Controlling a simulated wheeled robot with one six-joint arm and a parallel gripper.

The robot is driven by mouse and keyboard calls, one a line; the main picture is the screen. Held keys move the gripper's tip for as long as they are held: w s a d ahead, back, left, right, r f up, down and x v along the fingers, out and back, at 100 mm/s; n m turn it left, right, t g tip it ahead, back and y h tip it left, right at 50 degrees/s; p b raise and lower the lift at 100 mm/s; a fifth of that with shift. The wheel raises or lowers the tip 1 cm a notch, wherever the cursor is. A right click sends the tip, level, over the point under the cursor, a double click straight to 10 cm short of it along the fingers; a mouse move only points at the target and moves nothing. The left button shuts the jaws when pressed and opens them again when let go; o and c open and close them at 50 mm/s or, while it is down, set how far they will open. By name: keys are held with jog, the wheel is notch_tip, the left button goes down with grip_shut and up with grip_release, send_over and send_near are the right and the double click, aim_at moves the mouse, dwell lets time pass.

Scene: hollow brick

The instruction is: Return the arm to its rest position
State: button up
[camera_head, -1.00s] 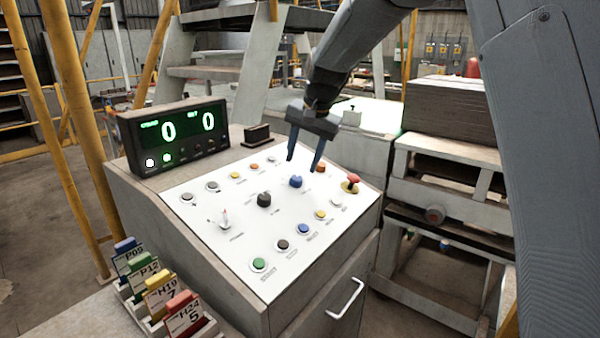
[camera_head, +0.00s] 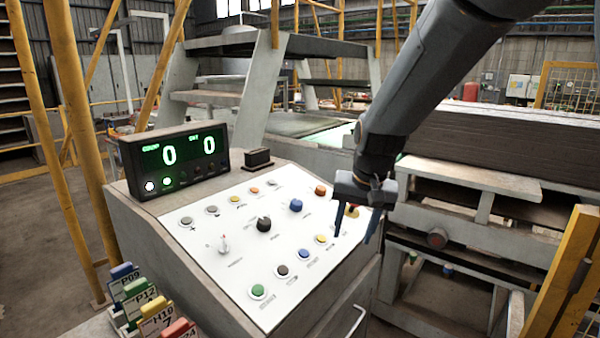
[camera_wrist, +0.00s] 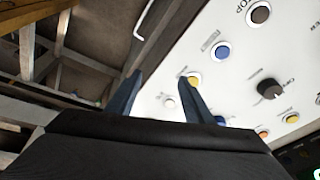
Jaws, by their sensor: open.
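My gripper (camera_head: 354,238) is open and empty, its two dark blue fingers apart and pointing down. In the head view it hangs in front of the right edge of the white control panel (camera_head: 205,255) and hides part of it, including most of the red-topped control there. In the wrist view my gripper (camera_wrist: 160,95) also shows with nothing between its fingers, one finger close to a yellow button (camera_wrist: 193,79). Whether the finger touches the panel cannot be told. My arm (camera_head: 415,90) reaches down from the upper right.
A display (camera_head: 175,160) reading 0 and 0 stands behind the panel. Labelled tags (camera_head: 150,315) in holders stand at the lower left. A grey machine frame (camera_head: 470,180) with a dark stack (camera_head: 500,140) stands at the right. A yellow post (camera_head: 570,265) rises at the lower right.

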jog(key=s+d+f+n+b, duration=0.1)
jog(key=s+d+f, duration=0.2)
jog(key=s+f, duration=0.3)
jog(key=s+d+f+n+g+b, duration=0.1)
jog(key=s+d+f, duration=0.3)
jog(key=s, duration=0.7)
jog(key=shift+s+f+h+b, duration=0.15)
jog(key=shift+f+h+b, duration=0.25)
jog(key=shift+f+b, duration=0.45)
jog(key=shift+s+a+f+g+b, duration=0.15)
jog(key=shift+f+b, duration=0.1)
jog(key=shift+f, duration=0.2)
jog(key=shift+s+d+f+g+b, duration=0.15)
jog(key=shift+f+b, duration=0.1)
jog(key=shift+f, duration=0.15)
jog(key=shift+c, duration=0.2)
